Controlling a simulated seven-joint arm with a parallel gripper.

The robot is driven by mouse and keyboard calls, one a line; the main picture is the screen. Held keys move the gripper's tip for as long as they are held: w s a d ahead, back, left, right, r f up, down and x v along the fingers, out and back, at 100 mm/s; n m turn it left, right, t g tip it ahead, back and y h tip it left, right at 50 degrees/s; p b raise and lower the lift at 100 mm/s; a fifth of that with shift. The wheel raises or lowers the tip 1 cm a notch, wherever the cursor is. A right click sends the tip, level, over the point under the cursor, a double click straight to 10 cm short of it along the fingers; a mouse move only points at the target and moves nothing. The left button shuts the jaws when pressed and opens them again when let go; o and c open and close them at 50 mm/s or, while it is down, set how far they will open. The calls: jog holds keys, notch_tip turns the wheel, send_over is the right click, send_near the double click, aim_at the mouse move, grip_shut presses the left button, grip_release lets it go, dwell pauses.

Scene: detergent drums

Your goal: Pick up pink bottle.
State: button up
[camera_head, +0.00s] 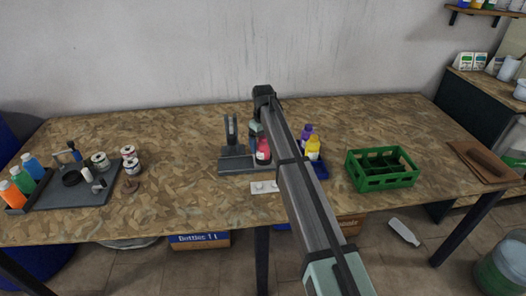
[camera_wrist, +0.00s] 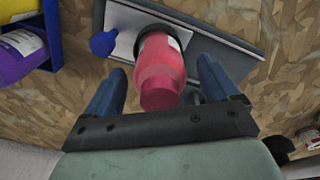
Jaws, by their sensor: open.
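The pink bottle (camera_head: 263,150) stands on a grey stand (camera_head: 236,165) near the middle of the table, partly hidden by my arm in the head view. In the wrist view the pink bottle (camera_wrist: 161,72) lies between the two blue fingers of my gripper (camera_wrist: 156,88), with its cap towards the palm. The fingers are apart, with a gap on each side of the bottle. A dark ring shows around the bottle's far part. In the head view my gripper is mostly hidden behind my arm.
A blue tray (camera_wrist: 52,30) with purple (camera_wrist: 17,55) and yellow bottles is close beside. A green crate (camera_head: 382,169) stands to the right. A dark tray (camera_head: 75,192) with bottles and cans is at the far left.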

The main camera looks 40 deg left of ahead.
notch_tip(320, 180, down, 2)
jog(key=shift+f, duration=0.1)
